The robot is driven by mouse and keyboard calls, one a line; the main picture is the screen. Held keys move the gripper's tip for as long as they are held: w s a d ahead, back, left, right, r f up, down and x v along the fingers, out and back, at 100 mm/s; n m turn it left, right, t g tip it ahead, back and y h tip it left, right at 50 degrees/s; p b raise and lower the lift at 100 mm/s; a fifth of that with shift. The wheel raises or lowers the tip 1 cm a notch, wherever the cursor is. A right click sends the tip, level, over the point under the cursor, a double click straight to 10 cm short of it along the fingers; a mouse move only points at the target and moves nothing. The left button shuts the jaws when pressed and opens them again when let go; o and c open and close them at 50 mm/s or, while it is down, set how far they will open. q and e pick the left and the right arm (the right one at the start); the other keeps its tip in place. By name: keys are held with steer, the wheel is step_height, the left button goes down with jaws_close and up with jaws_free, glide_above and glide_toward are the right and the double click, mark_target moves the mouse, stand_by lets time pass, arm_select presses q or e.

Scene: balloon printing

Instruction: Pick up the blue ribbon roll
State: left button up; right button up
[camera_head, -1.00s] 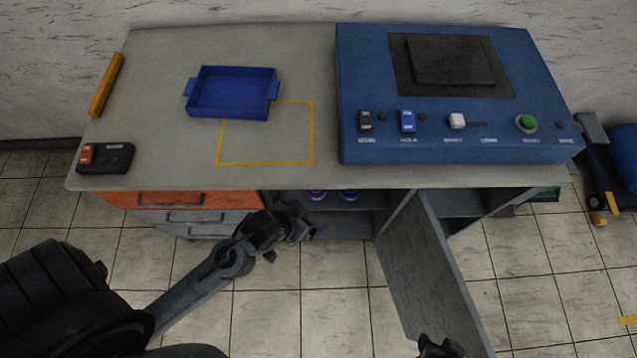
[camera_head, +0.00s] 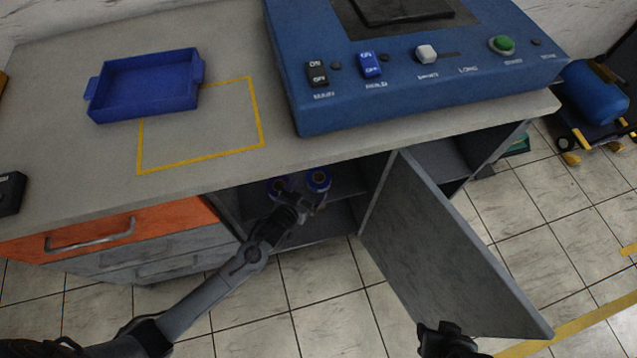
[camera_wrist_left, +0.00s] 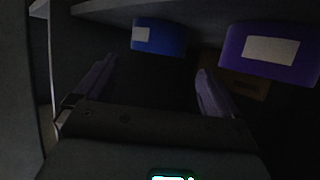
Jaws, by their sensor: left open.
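In the left wrist view a blue roll (camera_wrist_left: 158,37) with a pale label stands inside the dim cabinet, ahead of my fingers and between their lines. A purple roll (camera_wrist_left: 270,55) with a pale label is nearer, at the right. In the head view two bluish rolls, one at left (camera_head: 278,188) and one at right (camera_head: 318,181), sit on the cabinet shelf; I cannot tell which is which there. My left gripper (camera_head: 310,208) reaches in at the shelf front; its fingers (camera_wrist_left: 155,88) are apart with nothing between them. My right gripper (camera_head: 447,342) shows only partly at the bottom edge.
The worktop (camera_head: 70,60) overhangs the rolls. An open grey cabinet door (camera_head: 440,240) stands right of my left gripper. An orange drawer (camera_head: 110,228) is at left. A blue tray (camera_head: 145,87) and a blue machine (camera_head: 420,85) stand on top.

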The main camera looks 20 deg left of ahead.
mark_target(315, 183)
arm_select(q)
steer(key=b+x, duration=0.1)
steer(key=x, duration=0.2)
steer(key=shift+w+d+f+b, duration=0.1)
steer(key=shift+w+f+b, duration=0.1)
steer(key=shift+b, duration=0.15)
steer(key=b+x, duration=0.3)
steer(key=shift+w+d+f, duration=0.1)
steer(key=shift+w+f, duration=0.05)
steer(key=shift+f, duration=0.25)
steer(key=shift+w+d+b, duration=0.1)
steer(key=shift+w+b, duration=0.25)
steer(key=shift+w, duration=0.2)
steer(key=shift+s, duration=0.1)
steer(key=c, duration=0.7)
steer(key=shift+c, duration=0.3)
